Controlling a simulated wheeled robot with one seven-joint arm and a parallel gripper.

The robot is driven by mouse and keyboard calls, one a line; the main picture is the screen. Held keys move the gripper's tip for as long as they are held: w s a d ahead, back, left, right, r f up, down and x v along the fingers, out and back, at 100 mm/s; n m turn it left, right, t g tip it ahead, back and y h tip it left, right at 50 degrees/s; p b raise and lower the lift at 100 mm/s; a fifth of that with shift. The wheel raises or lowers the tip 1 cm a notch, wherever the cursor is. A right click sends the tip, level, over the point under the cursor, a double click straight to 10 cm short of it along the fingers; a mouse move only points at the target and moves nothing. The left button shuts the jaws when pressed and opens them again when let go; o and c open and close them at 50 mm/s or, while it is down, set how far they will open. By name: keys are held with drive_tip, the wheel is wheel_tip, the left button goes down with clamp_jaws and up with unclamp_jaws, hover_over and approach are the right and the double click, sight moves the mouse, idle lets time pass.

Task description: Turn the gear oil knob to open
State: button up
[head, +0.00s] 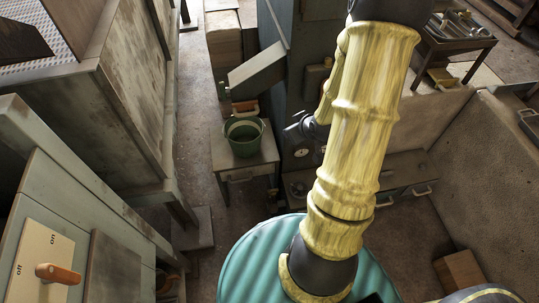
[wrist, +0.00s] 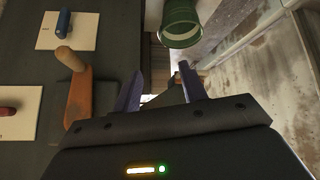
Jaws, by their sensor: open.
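A knob with an orange handle (head: 58,273) sits on a cream plate (head: 40,250) at the lower left in the head view. Small on and off marks show on the plate. In the wrist view, an orange lever with a wooden-looking grip (wrist: 78,88) stands just left of my gripper. A blue knob (wrist: 63,24) and a red knob (wrist: 8,111) sit on pale plates farther left. I cannot read which one is the gear oil knob. My gripper (wrist: 160,88) is open, with nothing between its two fingers, and apart from the lever.
A green bucket (head: 243,137) stands on a small grey cabinet (head: 228,160); it also shows ahead of my gripper in the wrist view (wrist: 180,25). Worn metal cabinets (head: 110,110) line the left side. Bare floor (head: 190,100) runs between them.

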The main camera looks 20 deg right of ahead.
drive_tip(key=s+a+m+g+b, duration=0.1)
drive_tip(key=s+a+g+b, duration=0.2)
drive_tip(key=a+b, duration=0.3)
drive_tip(key=s+a, duration=0.1)
drive_tip(key=a, duration=0.3)
drive_tip(key=shift+s+a+g, duration=0.2)
drive_tip(key=shift+a+g, duration=0.2)
drive_tip(key=shift+r, duration=0.1)
drive_tip(key=w+d+r+t+h+p, duration=0.1)
drive_tip(key=w+d+t+p, duration=0.1)
drive_tip(key=d, duration=0.3)
drive_tip(key=w+d+r+m+t+p, duration=0.1)
drive_tip(key=w+d+t+p, duration=0.15)
drive_tip(key=d, duration=0.25)
drive_tip(key=w+d+r+t+h+p, duration=0.1)
drive_tip(key=d+t+p, duration=0.1)
drive_tip(key=d, duration=0.3)
drive_tip(key=s+d+r+m+t+h+p, duration=0.2)
drive_tip(key=s+d+r+t+p, duration=0.3)
drive_tip(key=s+d+r+t, duration=0.2)
drive_tip(key=shift+s+d+r+m, duration=0.2)
drive_tip(key=shift+d+r+m, duration=0.15)
drive_tip(key=shift+d, duration=0.4)
